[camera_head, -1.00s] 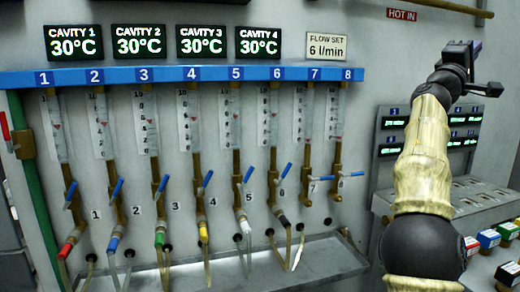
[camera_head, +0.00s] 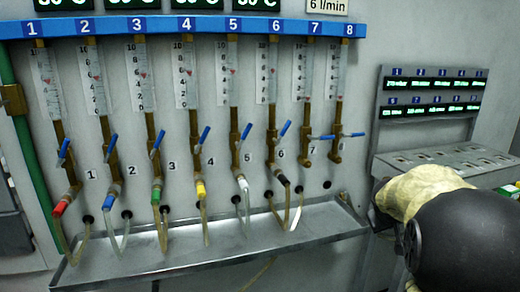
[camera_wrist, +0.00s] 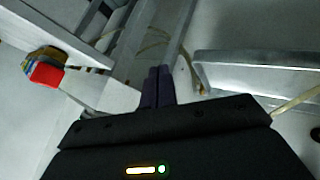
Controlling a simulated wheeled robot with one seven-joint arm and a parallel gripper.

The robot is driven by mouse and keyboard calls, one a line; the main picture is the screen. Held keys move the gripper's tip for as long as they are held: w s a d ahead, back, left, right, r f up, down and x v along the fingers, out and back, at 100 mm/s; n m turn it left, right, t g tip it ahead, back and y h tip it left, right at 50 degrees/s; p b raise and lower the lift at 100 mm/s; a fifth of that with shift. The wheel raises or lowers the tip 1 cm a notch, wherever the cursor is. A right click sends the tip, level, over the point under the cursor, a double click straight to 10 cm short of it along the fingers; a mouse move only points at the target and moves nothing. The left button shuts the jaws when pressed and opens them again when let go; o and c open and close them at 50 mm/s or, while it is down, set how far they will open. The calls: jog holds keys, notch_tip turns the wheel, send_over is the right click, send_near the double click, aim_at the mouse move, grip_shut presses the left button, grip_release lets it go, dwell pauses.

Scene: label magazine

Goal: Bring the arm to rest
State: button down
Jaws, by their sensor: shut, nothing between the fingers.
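My gripper (camera_wrist: 158,86) shows in the wrist view, its two dark fingers together with nothing between them. It points toward grey metal ledges and pale hoses and appears apart from them. In the head view the gripper itself is out of sight. My arm shows there at the lower right, with a black round joint and a beige link low in front of the slotted shelf.
The flow meter panel has a blue numbered rail (camera_head: 190,27) and several valves with blue handles. A metal drip tray (camera_head: 220,248) lies below. Small displays (camera_head: 432,92) stand above a slotted shelf (camera_head: 440,158) at right. A red-tipped block (camera_wrist: 46,73) shows at left in the wrist view.

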jog(key=s+a+f+g+y+b, duration=0.2)
jog(key=s+a+f+g+y, duration=0.25)
jog(key=s+a+f, duration=1.6)
jog(key=w+d+p+v, duration=0.1)
jog(key=w+p+v, duration=0.1)
jog(key=p+v, duration=1)
jog(key=w+d+r+p+v, duration=0.1)
jog(key=w+p+v, duration=0.1)
jog(key=p+v, duration=1)
jog(key=w+d+p+v, duration=0.1)
jog(key=w+p+v, duration=0.2)
jog(key=p+v, duration=0.9)
notch_tip(320, 180, up, 3)
jog(key=shift+d+f+m+y, duration=0.25)
jog(key=shift+m+y, duration=0.1)
jog(key=shift+m, duration=0.05)
jog(key=c, duration=2.2)
grip_release()
jog(key=shift+s, duration=0.1)
